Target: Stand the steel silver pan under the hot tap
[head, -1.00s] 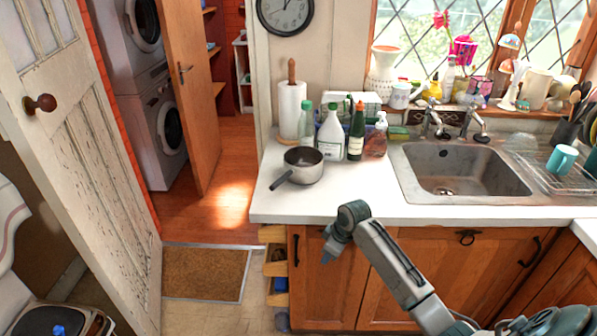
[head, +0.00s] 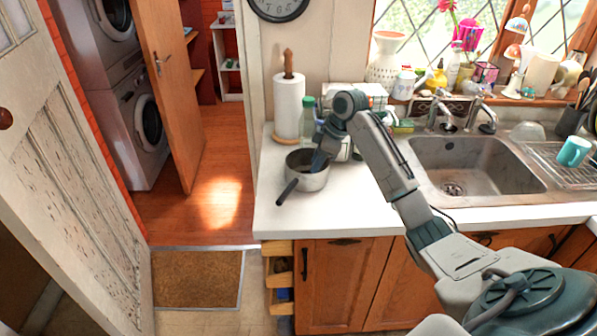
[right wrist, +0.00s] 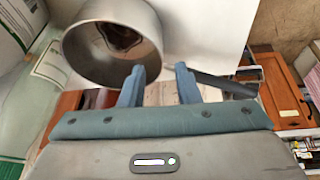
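The steel silver pan (head: 315,182) stands upright on the white worktop, its dark handle (head: 287,192) pointing to the front left. My right gripper (head: 319,163) is over the pan's right part, hiding some of its rim. In the right wrist view the pan (right wrist: 84,58) fills the upper left and has a dark patch inside. The gripper's two fingers (right wrist: 159,74) are apart, close to the rim near the handle; I cannot tell whether they touch. Two taps, one on the left (head: 440,108) and one on the right (head: 485,116), stand behind the sink; no hot marking shows. My left gripper is out of view.
The sink (head: 515,178) is to the right, with a drying rack (head: 548,166) and teal mug (head: 574,151) beyond. A paper towel roll (head: 288,105) and bottles stand behind the pan. The worktop's left edge (head: 262,180) is near the pan.

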